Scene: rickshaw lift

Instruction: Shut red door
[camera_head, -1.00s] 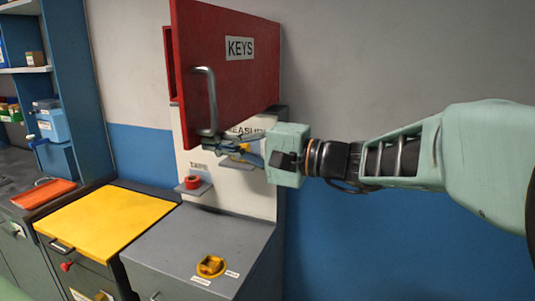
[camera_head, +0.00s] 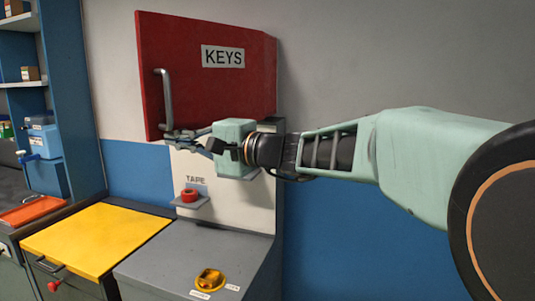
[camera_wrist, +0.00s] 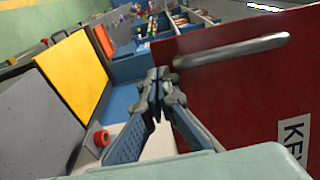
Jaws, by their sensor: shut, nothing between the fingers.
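The red door (camera_head: 200,95) with the KEYS label (camera_head: 223,57) is on the upper wall panel and shows its front face. In the wrist view my fingertips (camera_wrist: 158,82) are together beside the door's edge.
A red tape roll (camera_head: 189,195) sits on a small shelf below the door. A blue shelf unit (camera_head: 75,100) stands at the left.

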